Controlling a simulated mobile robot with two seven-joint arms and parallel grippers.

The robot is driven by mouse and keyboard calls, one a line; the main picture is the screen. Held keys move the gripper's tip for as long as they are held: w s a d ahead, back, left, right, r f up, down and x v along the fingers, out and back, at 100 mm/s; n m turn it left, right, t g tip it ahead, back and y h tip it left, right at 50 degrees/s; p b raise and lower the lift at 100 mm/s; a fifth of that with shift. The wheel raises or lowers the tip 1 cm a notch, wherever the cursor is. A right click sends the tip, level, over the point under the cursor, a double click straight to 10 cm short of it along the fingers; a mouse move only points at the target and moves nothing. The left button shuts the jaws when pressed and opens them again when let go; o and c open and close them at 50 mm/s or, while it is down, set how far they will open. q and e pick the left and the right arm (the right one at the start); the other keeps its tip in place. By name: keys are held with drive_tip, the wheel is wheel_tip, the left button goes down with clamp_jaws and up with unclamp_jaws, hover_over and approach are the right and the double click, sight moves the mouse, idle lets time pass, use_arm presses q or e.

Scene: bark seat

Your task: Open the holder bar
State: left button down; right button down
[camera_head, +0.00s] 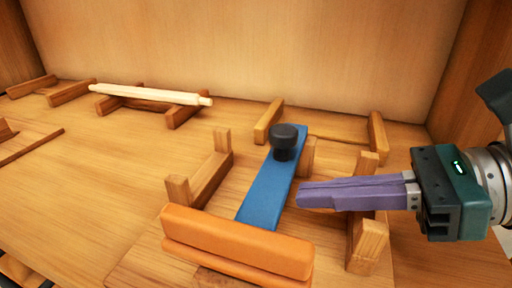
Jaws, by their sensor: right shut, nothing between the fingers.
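A flat blue bar (267,190), which looks like the holder bar, lies lengthwise across the middle of a wooden frame. A black round knob (284,138) stands upright at its far end. The near end of the bar meets an orange padded block (238,243), which hides where it ends. My right gripper (302,196) comes in from the right with its purple fingers shut and empty. The fingertips are just right of the blue bar, nearer than the knob; I cannot tell whether they touch the bar. My left gripper is not in view.
Wooden side pieces with upright posts stand left (201,184) and right (366,225) of the bar. A pale rod (150,94) rests on wooden supports at the back left. A back wall (260,45) closes the far side. The floor at left is mostly clear.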

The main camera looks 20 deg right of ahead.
drive_tip(key=shift+x, duration=0.9)
drive_tip(key=shift+r+p, duration=0.3)
drive_tip(key=shift+p, duration=0.05)
